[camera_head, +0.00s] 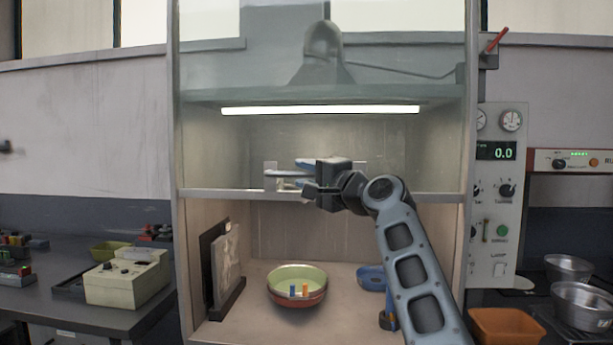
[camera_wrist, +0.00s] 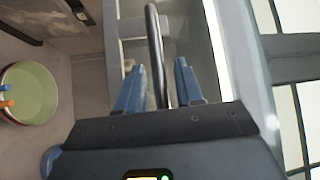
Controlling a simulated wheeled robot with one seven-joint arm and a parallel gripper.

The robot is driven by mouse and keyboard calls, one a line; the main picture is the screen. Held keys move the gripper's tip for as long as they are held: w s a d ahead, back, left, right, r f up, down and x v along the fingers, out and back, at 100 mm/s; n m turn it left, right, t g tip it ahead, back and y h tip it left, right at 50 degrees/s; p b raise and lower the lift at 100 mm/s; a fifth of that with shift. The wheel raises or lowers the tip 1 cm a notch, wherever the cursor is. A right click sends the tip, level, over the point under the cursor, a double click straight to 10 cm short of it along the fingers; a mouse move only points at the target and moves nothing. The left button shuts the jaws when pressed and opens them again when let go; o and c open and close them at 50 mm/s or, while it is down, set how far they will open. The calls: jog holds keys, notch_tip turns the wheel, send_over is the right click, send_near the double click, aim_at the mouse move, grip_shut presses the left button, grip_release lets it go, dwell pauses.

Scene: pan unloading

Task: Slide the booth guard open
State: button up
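The booth guard (camera_head: 225,193) is a clear pane with a pale horizontal bottom rail, across the front of the booth about halfway up. Below the rail the booth front is open. A curved dark handle bar (camera_wrist: 153,30) shows in the wrist view. My gripper (camera_head: 292,174) is in front of the guard just above its rail. In the wrist view my gripper (camera_wrist: 160,80) has its two blue fingers apart, with the handle bar running between them and a visible gap on each side. My gripper hides most of the handle in the head view.
Inside the booth stand a green-lined pan (camera_head: 297,273) with small blue and orange pieces, a blue dish (camera_head: 371,278) and an upright panel (camera_head: 227,265) at left. A control panel (camera_head: 500,240) is on the right; an orange bin (camera_head: 506,325) and metal pots (camera_head: 582,305) are beyond.

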jog(key=b+v, duration=0.1)
jog(key=v, duration=0.6)
jog(key=shift+s+d+b, duration=0.25)
jog(key=shift+s+b, duration=0.05)
jog(key=shift+b, duration=0.05)
jog(key=shift+f, duration=0.1)
